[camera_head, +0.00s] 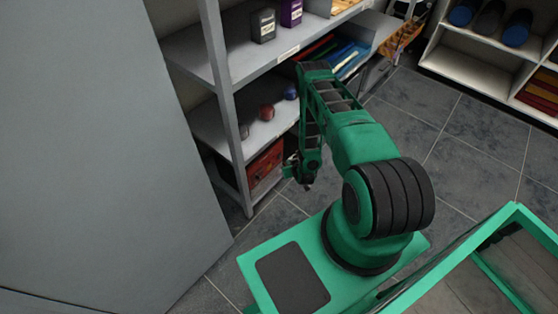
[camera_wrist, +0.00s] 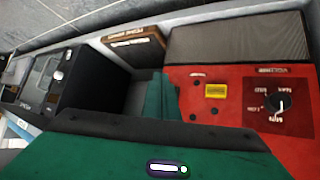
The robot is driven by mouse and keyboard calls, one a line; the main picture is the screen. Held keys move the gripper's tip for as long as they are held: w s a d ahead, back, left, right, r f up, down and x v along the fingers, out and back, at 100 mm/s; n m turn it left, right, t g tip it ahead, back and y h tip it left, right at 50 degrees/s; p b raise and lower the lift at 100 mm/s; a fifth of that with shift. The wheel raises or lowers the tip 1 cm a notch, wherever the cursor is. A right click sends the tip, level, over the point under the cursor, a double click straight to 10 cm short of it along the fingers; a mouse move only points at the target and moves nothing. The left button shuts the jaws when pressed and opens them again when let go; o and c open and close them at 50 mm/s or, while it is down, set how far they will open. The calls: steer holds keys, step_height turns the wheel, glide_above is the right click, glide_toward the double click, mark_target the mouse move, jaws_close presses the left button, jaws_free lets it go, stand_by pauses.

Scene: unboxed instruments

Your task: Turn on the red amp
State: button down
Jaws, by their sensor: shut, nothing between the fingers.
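The red amp (camera_head: 265,162) sits on the lowest shelf of the grey rack, left of my arm. In the wrist view the red amp (camera_wrist: 225,118) fills the right side. Its panel has a black knob (camera_wrist: 278,101) on a dark plate, a yellow label or switch (camera_wrist: 215,91) and small dark holes. A grey-brown grille lies along its far edge. My gripper (camera_head: 306,184) is low in front of the shelf, to the right of the amp. In the wrist view my green gripper (camera_wrist: 160,92) is shut and empty beside the amp's left edge. Whether it touches the amp cannot be told.
A brown box (camera_wrist: 135,45) is behind. The shelf above holds small round things (camera_head: 267,112). A large grey panel (camera_head: 90,150) fills the left. Tiled floor (camera_head: 460,140) is clear at right.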

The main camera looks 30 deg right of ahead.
steer(key=shift+w+a+f, duration=0.1)
steer(key=shift+w+a, duration=0.05)
steer(key=shift+w, duration=0.3)
steer(key=shift+w+a+f, duration=0.1)
steer(key=shift+w+a, duration=0.05)
steer(key=shift+w, duration=0.3)
steer(key=shift+w, duration=0.1)
stand_by(1.4)
steer(key=shift+w+a, duration=0.2)
steer(key=shift+w, duration=0.2)
steer(key=shift+w+a, duration=0.1)
steer(key=shift+w, duration=0.2)
stand_by(0.6)
steer(key=shift+s, duration=0.2)
steer(key=shift+s+d+r, duration=0.1)
steer(key=shift+s+d, duration=0.15)
steer(key=shift+s, duration=0.25)
steer(key=s, duration=0.1)
steer(key=s+d, duration=0.1)
steer(key=s, duration=0.2)
steer(key=shift+s+d+r, duration=0.3)
steer(key=shift+s+d, duration=0.05)
stand_by(0.4)
